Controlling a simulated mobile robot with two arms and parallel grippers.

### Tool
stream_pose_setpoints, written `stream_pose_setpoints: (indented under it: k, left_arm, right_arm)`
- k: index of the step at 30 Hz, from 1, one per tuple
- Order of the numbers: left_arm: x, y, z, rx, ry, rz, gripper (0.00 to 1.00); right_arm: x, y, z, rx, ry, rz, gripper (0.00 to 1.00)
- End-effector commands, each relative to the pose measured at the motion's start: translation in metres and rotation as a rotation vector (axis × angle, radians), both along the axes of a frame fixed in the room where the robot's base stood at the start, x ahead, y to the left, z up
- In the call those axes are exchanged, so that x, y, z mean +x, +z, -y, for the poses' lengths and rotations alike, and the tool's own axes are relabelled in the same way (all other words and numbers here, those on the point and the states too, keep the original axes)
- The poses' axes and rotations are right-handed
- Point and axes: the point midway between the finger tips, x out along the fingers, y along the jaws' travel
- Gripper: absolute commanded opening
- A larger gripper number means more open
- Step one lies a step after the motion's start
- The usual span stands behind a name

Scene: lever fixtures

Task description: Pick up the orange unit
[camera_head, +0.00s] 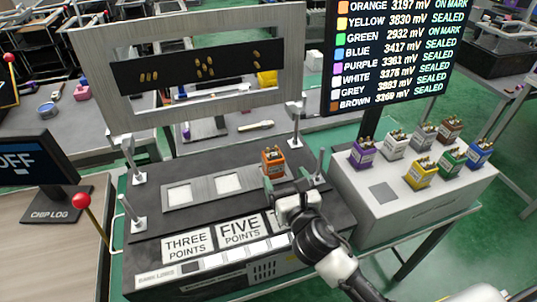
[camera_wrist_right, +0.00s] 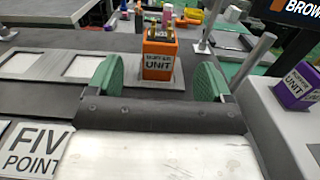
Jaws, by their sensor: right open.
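The orange unit (camera_head: 273,161) stands upright at the right end of a row of pale square pads on the dark bench top. Its front label and the metal terminals on top show in the right wrist view (camera_wrist_right: 159,58). My right gripper (camera_head: 285,188) is just on the near side of the unit. In the right wrist view its two green fingers (camera_wrist_right: 166,80) are spread wide, with the orange unit between and beyond them, and nothing is held. I cannot tell from these views whether a finger touches the unit. My left gripper does not show.
A grey frame (camera_head: 108,88) on posts stands over the bench behind the unit. A metal post (camera_head: 319,160) rises close to its right. A white box (camera_head: 400,220) at right carries several coloured units, including a purple unit (camera_head: 362,152). A red-knobbed lever (camera_head: 82,200) stands at left.

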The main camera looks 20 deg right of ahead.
Motion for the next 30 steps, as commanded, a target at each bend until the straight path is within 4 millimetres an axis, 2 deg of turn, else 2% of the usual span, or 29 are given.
stream_pose_setpoints:
  k: [6, 11, 21, 24, 30]
  left_arm:
    - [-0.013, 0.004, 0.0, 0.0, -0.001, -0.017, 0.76]
    - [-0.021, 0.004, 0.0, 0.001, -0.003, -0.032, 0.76]
    - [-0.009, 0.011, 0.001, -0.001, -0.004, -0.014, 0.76]
    - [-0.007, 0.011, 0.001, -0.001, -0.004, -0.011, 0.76]
    - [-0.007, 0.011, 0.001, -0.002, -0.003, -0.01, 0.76]
  right_arm:
    - [0.036, 0.001, -0.001, 0.002, -0.001, 0.001, 0.81]
    - [0.047, 0.0, -0.002, 0.003, 0.0, 0.0, 0.81]
    - [0.09, -0.004, -0.002, 0.004, -0.001, 0.0, 0.81]
    - [0.097, -0.004, -0.003, 0.004, 0.0, 0.0, 0.81]
    - [0.098, -0.005, -0.002, 0.003, 0.0, -0.001, 0.81]
